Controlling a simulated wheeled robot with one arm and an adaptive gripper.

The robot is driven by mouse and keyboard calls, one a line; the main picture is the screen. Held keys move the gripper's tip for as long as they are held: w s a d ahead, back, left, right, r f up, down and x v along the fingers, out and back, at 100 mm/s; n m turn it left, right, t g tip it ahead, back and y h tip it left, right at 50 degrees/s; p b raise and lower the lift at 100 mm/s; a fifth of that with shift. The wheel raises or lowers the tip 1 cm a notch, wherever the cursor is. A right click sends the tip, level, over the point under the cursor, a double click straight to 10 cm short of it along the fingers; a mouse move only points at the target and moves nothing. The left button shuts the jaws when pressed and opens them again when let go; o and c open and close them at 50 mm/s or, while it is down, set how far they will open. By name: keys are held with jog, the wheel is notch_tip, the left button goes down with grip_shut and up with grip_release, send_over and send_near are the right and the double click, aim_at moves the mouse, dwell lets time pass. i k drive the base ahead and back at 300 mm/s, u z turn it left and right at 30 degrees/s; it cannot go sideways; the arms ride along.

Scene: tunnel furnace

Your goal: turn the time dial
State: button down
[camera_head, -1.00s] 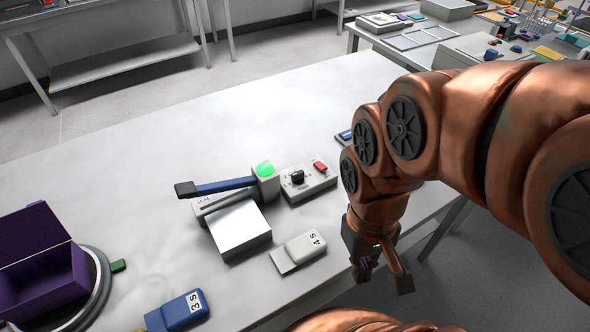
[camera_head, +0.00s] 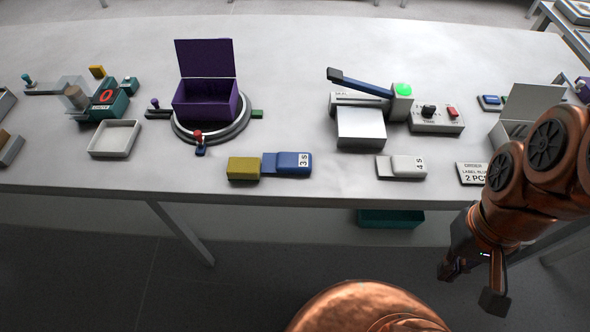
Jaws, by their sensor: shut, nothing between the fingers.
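The time dial (camera_head: 428,111) is a small black knob on top of a light grey control box (camera_head: 436,124), right of centre on the table. A red switch (camera_head: 453,112) sits beside the dial on the same box. The box stands against the right side of a sealer (camera_head: 361,128) with a blue lever arm (camera_head: 360,84) and a lit green lamp (camera_head: 402,89). My gripper (camera_head: 470,285) is shut and empty. It hangs off the table's front edge at the lower right, well apart from the dial.
A grey 4 S block (camera_head: 403,167), a blue 3 S block (camera_head: 293,163) and a yellow block (camera_head: 243,168) lie along the front edge. An order card (camera_head: 472,172) and grey bin (camera_head: 540,107) are right. A purple box (camera_head: 205,101) stands on a turntable.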

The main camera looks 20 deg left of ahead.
aim_at(428, 111)
jog(key=z, duration=0.05)
jog(key=i, duration=0.5)
jog(key=u, duration=0.75)
